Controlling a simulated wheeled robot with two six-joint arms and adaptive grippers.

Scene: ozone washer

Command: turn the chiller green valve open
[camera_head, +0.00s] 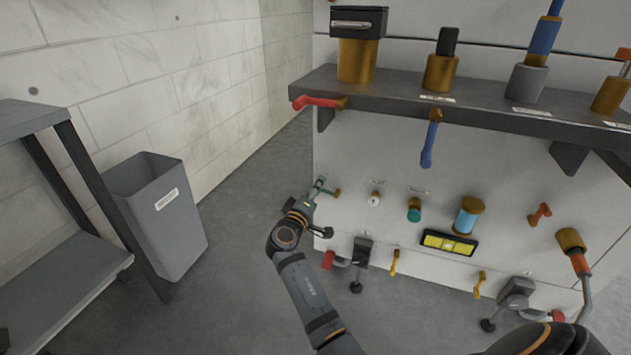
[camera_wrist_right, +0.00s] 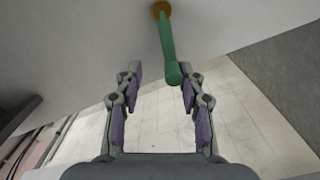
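The green valve handle (camera_head: 325,190) sits at the left of the white front panel, and its brass pivot is on the panel. In the right wrist view the green handle (camera_wrist_right: 168,48) runs from the brass pivot (camera_wrist_right: 161,10) down to between my fingertips. My right gripper (camera_head: 317,190) is at the handle; its fingers are small and partly mixed with it in the head view. In the wrist view the right gripper (camera_wrist_right: 161,78) is open, with the handle's lower end between the fingers, nearer the right-hand one. A gap shows on the left side. My left gripper is not in view.
A grey shelf (camera_head: 400,93) with brass-based fittings juts out above, with a red handle (camera_head: 316,102) and a blue handle (camera_head: 430,142). Other valves and a yellow display (camera_head: 449,242) are to the right. A grey bin (camera_head: 158,215) and a table (camera_head: 70,285) stand left.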

